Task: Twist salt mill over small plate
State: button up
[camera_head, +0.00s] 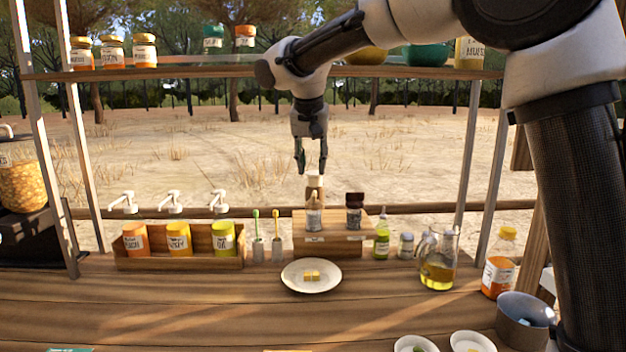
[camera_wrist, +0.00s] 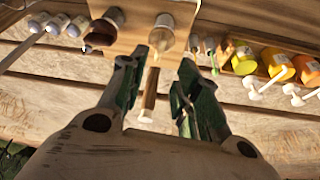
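In the wrist view, the mill (camera_wrist: 149,95) shows between the open fingers (camera_wrist: 160,68), with no clear contact. The small white plate (camera_head: 295,286) lies on the counter in front of the stand, with yellow cubes (camera_head: 312,275) on it.
Pump bottles in a wooden crate (camera_head: 180,262) stand left, an oil jug (camera_head: 437,272) right. A shelf (camera_head: 200,72) crosses above. The front counter is mostly clear.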

jog(key=v, duration=0.2)
jog(key=shift+s+r, duration=0.15)
jog(key=shift+r, duration=0.15)
